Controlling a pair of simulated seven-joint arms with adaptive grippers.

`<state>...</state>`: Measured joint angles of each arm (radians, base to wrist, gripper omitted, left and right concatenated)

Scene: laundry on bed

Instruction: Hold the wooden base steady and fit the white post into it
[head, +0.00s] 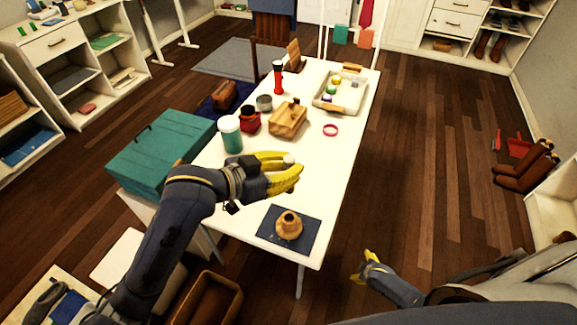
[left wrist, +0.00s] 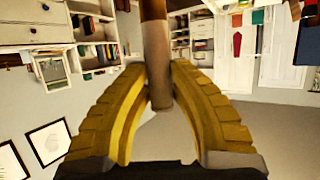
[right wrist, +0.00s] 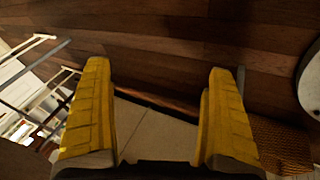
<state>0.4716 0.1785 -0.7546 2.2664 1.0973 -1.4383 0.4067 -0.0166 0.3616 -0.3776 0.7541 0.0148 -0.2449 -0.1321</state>
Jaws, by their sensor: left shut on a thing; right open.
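The wooden base (head: 289,228) is a round, light-brown piece with a raised collar and a hole on top. It sits upright on a dark blue mat (head: 268,232) at the near end of the white table. My left gripper (head: 290,173) is shut on the post, above the table and behind the base, apart from it. Only the post's pale end (head: 289,158) shows between the yellow fingers. In the left wrist view the post (left wrist: 157,65) is a shaded cylinder between the fingertips. My right gripper (head: 364,268) is open and empty, off the table's right side; its open fingers fill the right wrist view (right wrist: 155,90).
Behind my left gripper stand a teal jar (head: 231,138), a red container (head: 250,121), a wooden box (head: 289,120) and a red torch (head: 279,78). A teal chest (head: 150,160) is left. The table around the mat is clear.

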